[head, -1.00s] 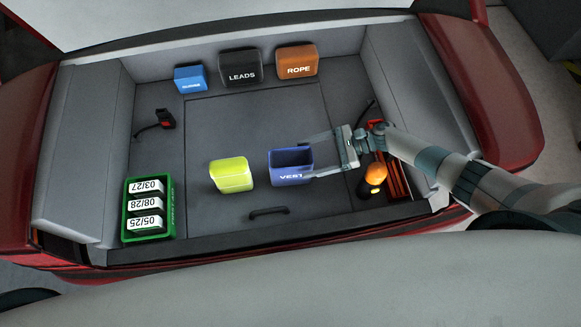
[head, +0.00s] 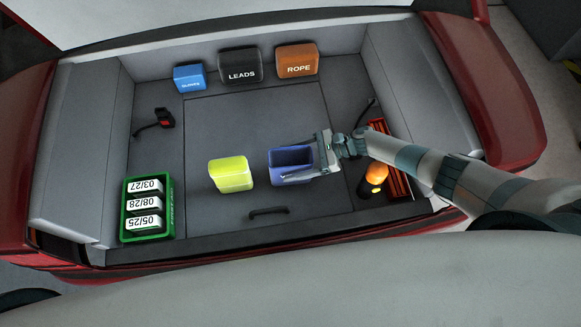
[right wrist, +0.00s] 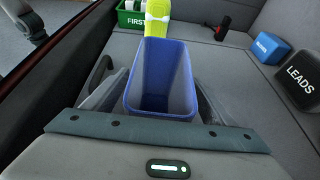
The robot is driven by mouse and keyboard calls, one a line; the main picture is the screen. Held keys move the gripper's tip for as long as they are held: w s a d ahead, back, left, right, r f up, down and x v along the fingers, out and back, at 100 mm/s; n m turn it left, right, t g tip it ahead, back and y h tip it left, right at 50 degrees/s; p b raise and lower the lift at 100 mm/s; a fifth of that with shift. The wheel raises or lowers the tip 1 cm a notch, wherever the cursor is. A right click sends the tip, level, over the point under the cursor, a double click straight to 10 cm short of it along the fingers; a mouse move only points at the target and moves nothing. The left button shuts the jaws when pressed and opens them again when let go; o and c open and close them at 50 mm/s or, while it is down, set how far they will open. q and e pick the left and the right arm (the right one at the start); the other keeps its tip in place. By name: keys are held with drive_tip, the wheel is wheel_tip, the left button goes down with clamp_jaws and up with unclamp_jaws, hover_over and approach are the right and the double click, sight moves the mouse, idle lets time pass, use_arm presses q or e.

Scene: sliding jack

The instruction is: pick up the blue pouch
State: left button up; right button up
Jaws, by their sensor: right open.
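The blue pouch (head: 290,158) is an open-topped, upright container on the trunk floor, right of a yellow-green one. In the right wrist view the blue pouch (right wrist: 160,78) is centred and its hollow inside shows. My right gripper (head: 286,163) is open, with one finger on the far side and one on the near side of the pouch. In the right wrist view a finger lies along each side of it; contact cannot be told. A smaller blue block (head: 189,78) with unclear lettering stands at the back left.
The yellow-green container (head: 231,175) stands close left of the blue pouch. A green crate (head: 174,210) is front left. A black LEADS block (head: 240,66) and orange ROPE block (head: 297,60) stand at the back. An orange lamp (head: 376,174) is near my right arm.

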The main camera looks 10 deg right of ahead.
drive_tip(key=shift+a+f, duration=0.1)
drive_tip(key=shift+a, duration=0.1)
idle(0.3)
drive_tip(key=c, duration=1.2)
drive_tip(key=shift+o, duration=0.2)
